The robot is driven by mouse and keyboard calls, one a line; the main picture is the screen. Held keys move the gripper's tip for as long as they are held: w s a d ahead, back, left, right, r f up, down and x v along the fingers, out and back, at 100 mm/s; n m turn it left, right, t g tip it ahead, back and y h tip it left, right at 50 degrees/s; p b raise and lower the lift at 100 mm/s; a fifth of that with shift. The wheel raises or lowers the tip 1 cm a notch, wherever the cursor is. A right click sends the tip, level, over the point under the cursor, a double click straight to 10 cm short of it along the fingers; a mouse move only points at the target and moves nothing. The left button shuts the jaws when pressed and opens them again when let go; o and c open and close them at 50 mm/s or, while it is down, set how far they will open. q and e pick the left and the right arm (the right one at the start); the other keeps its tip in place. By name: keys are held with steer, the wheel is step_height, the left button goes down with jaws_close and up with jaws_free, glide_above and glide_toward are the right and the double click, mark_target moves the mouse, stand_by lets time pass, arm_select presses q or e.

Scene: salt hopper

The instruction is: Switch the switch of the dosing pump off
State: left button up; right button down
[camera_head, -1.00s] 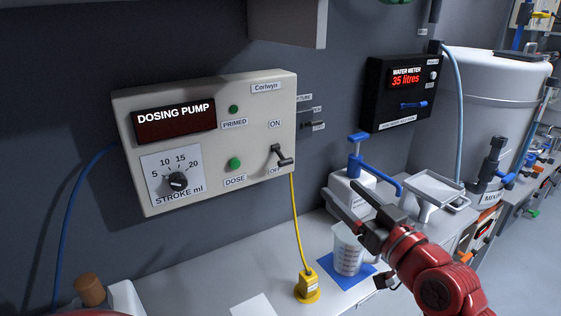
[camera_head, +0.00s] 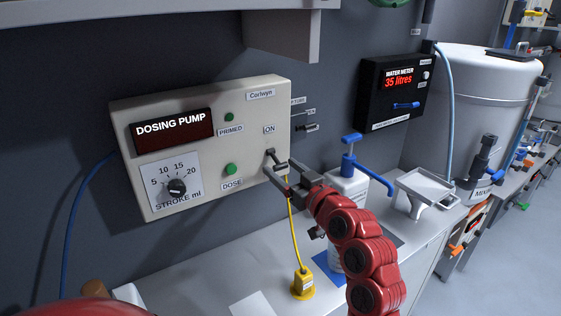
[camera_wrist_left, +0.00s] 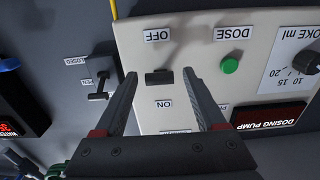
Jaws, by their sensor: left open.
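The dosing pump (camera_head: 215,188) is a pale wall box with a dark display, a dial and green buttons. Its switch (camera_head: 271,154) is a dark lever at the panel's right side, between the ON and OFF labels. My left gripper (camera_head: 279,170) is open in front of it and partly hides the switch and the OFF label. In the left wrist view, which shows the panel upside down, the switch (camera_wrist_left: 159,77) lies between the two open fingertips, with a gap on each side. I cannot tell from these views whether they touch it or which way the lever is set.
A shelf (camera_head: 282,35) overhangs at the top. The water meter (camera_head: 392,92) is on the wall to the right. A blue-topped pump bottle (camera_head: 347,183) and a white funnel tray (camera_head: 425,187) stand on the bench. A yellow plug (camera_head: 302,282) with its cable is below the pump.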

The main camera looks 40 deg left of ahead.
arm_select(q)
steer(key=shift+x, duration=0.85)
